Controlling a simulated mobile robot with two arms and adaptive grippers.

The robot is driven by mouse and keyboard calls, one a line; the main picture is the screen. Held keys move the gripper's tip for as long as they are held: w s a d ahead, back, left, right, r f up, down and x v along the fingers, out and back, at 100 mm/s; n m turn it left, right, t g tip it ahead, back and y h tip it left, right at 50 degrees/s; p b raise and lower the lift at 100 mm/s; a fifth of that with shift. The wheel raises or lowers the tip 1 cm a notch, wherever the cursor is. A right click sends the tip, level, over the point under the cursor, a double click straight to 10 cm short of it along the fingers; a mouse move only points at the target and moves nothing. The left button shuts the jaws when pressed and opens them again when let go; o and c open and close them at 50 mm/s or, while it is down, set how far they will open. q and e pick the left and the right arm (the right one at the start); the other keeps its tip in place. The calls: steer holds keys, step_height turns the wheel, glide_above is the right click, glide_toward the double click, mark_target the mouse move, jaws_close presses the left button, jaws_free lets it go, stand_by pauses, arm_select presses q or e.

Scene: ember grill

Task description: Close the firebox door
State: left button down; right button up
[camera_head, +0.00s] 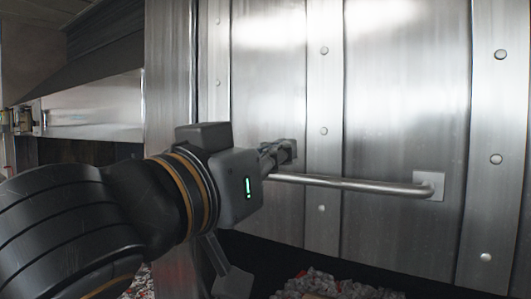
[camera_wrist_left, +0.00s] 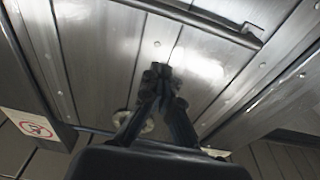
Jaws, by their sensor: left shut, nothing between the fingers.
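The firebox door (camera_head: 400,100) is a tall riveted steel panel with a horizontal bar handle (camera_head: 350,185) low on it. A dark gap with ash and coals (camera_head: 330,285) shows below the door's lower edge. My left gripper (camera_head: 285,152) is shut and empty, just above the left part of the bar in the head view. In the left wrist view, my left gripper (camera_wrist_left: 162,72) points at the door panel (camera_wrist_left: 110,55), with the bar handle (camera_wrist_left: 200,17) apart from the fingertips. I cannot tell whether the fingertips touch the panel. My right gripper is not in view.
A metal hood or shelf (camera_head: 90,105) stands at the left, beside an upright steel post (camera_head: 170,75). A sign with a red prohibition symbol (camera_wrist_left: 36,126) shows at the left of the left wrist view. The space before the door at right is clear.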

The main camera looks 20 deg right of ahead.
arm_select(q)
steer(key=r+p+x, duration=0.1)
steer(key=p+x, duration=0.2)
steer(key=x, duration=0.5)
steer(key=f, duration=0.1)
steer(key=f+p, duration=0.1)
steer(key=f, duration=0.1)
steer(key=a+f, duration=0.1)
steer(key=f, duration=0.1)
steer(key=shift+s, duration=0.4)
steer(key=shift+d, duration=0.1)
